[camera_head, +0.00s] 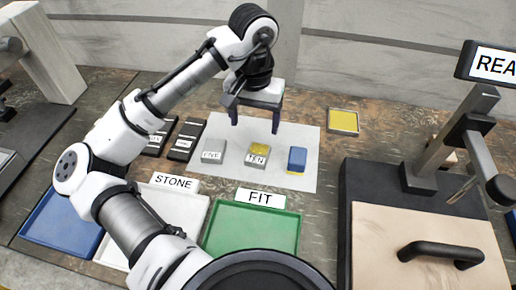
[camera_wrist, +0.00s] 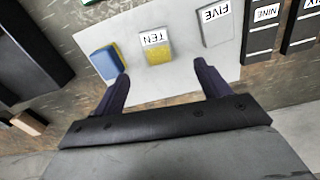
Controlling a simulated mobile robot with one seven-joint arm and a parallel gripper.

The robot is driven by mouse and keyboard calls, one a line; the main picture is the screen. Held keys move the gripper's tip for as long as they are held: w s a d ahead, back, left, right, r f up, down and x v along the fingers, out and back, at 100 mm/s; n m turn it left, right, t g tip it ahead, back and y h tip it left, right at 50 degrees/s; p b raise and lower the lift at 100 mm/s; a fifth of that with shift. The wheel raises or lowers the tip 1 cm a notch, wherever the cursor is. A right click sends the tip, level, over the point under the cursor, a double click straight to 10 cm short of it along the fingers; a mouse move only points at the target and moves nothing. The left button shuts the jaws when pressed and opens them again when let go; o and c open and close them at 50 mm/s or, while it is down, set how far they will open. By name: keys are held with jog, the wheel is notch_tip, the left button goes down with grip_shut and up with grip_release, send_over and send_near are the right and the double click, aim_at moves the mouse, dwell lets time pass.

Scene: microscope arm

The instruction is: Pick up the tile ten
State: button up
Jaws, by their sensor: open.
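The tile ten (camera_head: 257,157) is a small block with a yellow upper face and a white label reading TEN. It lies on a white sheet (camera_head: 228,127), between the tile five (camera_head: 213,154) and a blue block (camera_head: 298,159). In the wrist view the tile ten (camera_wrist: 156,46) lies beyond my fingertips, roughly midway between them. My gripper (camera_head: 254,128) is open and empty above the sheet, its fingers pointing down. Its two dark fingers also show in the wrist view (camera_wrist: 162,72). The fingers look apart from the tile.
A green tray (camera_head: 252,229) labelled FIT and a white tray (camera_head: 190,212) labelled STONE stand in front of the sheet. A blue tray (camera_head: 62,222) is at the left. A yellow tile (camera_head: 343,121) lies right of the sheet. A microscope-like stand (camera_head: 425,140) is at the right.

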send_over(258, 153)
jog(key=f, duration=0.5)
jog(key=shift+a+f, duration=0.2)
jog(key=shift+a, duration=0.15)
jog(key=shift+d+f+p, duration=0.2)
jog(key=shift+f+p, duration=0.15)
jog(key=shift+f, duration=1.05)
jog(key=shift+d+f+p, duration=0.15)
jog(key=shift+f+p, duration=0.2)
jog(key=shift+f, duration=1)
jog(key=c, duration=1.5)
jog(key=shift+r, duration=0.15)
notch_tip(258, 153, up, 20)
jog(key=shift+f+b, duration=0.1)
jog(key=shift+b, duration=0.3)
